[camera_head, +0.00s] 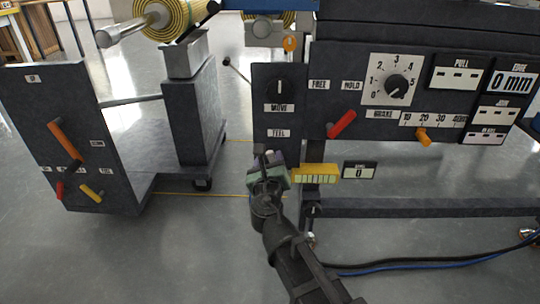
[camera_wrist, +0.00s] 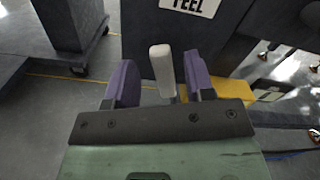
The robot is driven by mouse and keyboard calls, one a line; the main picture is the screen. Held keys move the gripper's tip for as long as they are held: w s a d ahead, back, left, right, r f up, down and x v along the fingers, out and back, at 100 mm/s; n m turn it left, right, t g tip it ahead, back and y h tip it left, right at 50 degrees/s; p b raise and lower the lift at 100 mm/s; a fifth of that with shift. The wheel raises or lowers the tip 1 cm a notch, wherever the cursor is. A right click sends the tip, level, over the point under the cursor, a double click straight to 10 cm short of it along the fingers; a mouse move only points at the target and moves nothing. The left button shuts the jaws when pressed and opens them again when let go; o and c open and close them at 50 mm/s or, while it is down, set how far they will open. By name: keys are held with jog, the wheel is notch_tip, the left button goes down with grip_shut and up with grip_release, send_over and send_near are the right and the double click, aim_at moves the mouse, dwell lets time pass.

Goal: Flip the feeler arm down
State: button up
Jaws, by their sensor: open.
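My gripper (camera_head: 268,163) is at the lower end of the narrow dark panel (camera_head: 262,100), just below a white label (camera_head: 279,133) that seems to read FEEL. In the wrist view its two purple fingers (camera_wrist: 160,85) are apart. A pale grey lever handle (camera_wrist: 162,68) stands upright between them, with visible gaps on both sides. I take this lever to be the feeler arm. In the head view it is mostly hidden by my gripper. A thin rod with a dark ball end (camera_head: 227,62) also sticks out left of the panel.
A yellow block (camera_head: 316,173) sits close right of my gripper, beside a small display (camera_head: 359,170) reading 0. A red lever (camera_head: 341,124) and an orange lever (camera_head: 423,138) are on the main panel. A dark cart (camera_head: 190,120) stands left, with floor between.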

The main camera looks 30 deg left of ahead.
jog(key=v, duration=0.7)
jog(key=shift+s, duration=0.2)
jog(key=shift+d, duration=0.15)
